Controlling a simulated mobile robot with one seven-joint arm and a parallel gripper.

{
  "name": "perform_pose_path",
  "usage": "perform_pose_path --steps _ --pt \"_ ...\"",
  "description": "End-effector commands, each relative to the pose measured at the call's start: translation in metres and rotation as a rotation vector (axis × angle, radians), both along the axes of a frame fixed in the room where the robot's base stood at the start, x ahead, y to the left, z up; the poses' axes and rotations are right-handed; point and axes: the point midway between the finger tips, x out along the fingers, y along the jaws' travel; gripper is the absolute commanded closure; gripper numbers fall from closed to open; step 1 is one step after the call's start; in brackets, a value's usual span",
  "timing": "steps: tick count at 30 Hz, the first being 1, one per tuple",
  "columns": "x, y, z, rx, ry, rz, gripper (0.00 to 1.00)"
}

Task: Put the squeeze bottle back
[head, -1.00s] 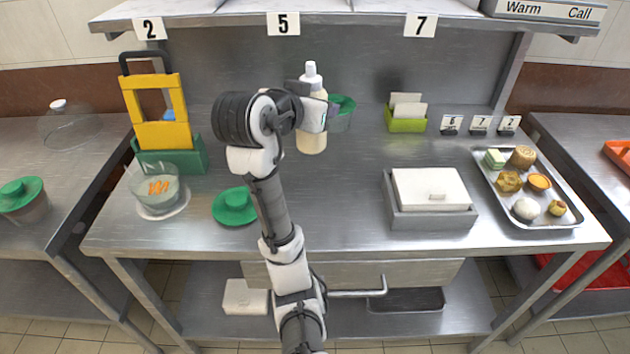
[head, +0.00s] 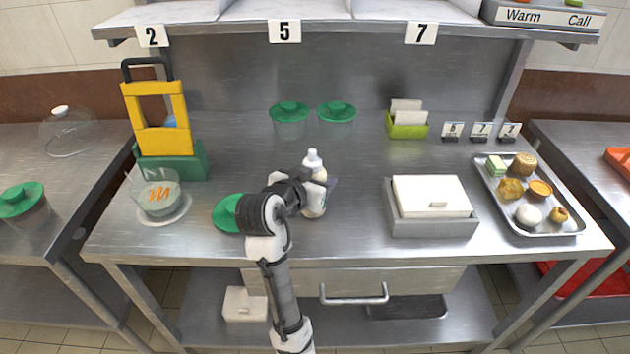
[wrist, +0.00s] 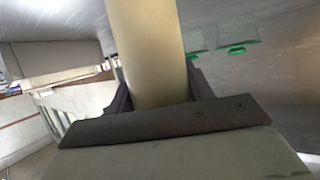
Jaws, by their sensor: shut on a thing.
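The squeeze bottle (head: 316,203) has a white nozzle top and a pale yellowish body. In the head view it is upright over the middle of the steel table, towards the front. My gripper (head: 322,186) is shut around its body from the left. In the wrist view the bottle (wrist: 148,50) stands between the two fingers, and my gripper (wrist: 155,95) hides its lower part there. I cannot tell whether its base touches the table.
Two green-lidded containers (head: 289,110) (head: 336,110) stand at the back. A green lid (head: 229,213) lies left of my gripper, near a glass bowl (head: 157,195). A grey box with white lid (head: 432,222) and a pastry tray (head: 563,230) are right.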

Motion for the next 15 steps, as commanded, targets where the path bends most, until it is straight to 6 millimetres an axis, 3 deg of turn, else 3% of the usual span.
perform_pose_path --steps 13,14,15 --pt "0.0 0.0001 -0.009 0.0 -0.002 0.0 0.6" --pt "0.0 0.0001 -0.0094 0.0 -0.001 0.0 0.47" --pt "0.0 0.0001 -0.0087 0.0 -0.001 0.0 0.42"
